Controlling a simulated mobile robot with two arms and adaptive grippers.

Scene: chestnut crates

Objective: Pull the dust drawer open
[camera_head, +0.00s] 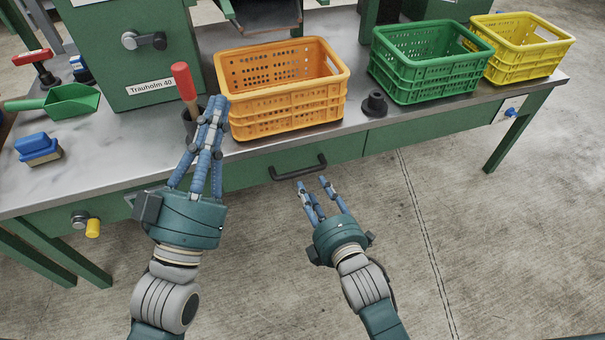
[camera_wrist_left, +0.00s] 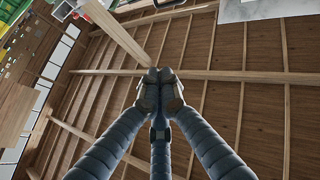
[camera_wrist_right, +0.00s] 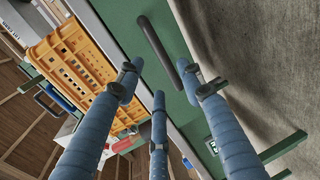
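The dust drawer (camera_head: 246,173) is a green front below the grey worktop, with a black bar handle (camera_head: 298,169). Its front looks flush with the bench, so it appears shut. My right gripper (camera_head: 312,184) is open and empty, just in front of and below the handle. In the right wrist view the handle (camera_wrist_right: 158,45) lies beyond the spread fingertips, between the left and right fingers, and I see no clear contact. My left gripper (camera_head: 214,108) is raised in front of the bench edge, left of the handle. Its fingertips meet in the left wrist view (camera_wrist_left: 160,77), with nothing between them.
An orange crate (camera_head: 288,118), a green crate (camera_head: 424,88) and a yellow crate (camera_head: 520,68) stand on the worktop (camera_head: 130,135). A red-handled tool (camera_head: 184,82) is beside my left fingers. Floor before the drawer is clear except for my arms.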

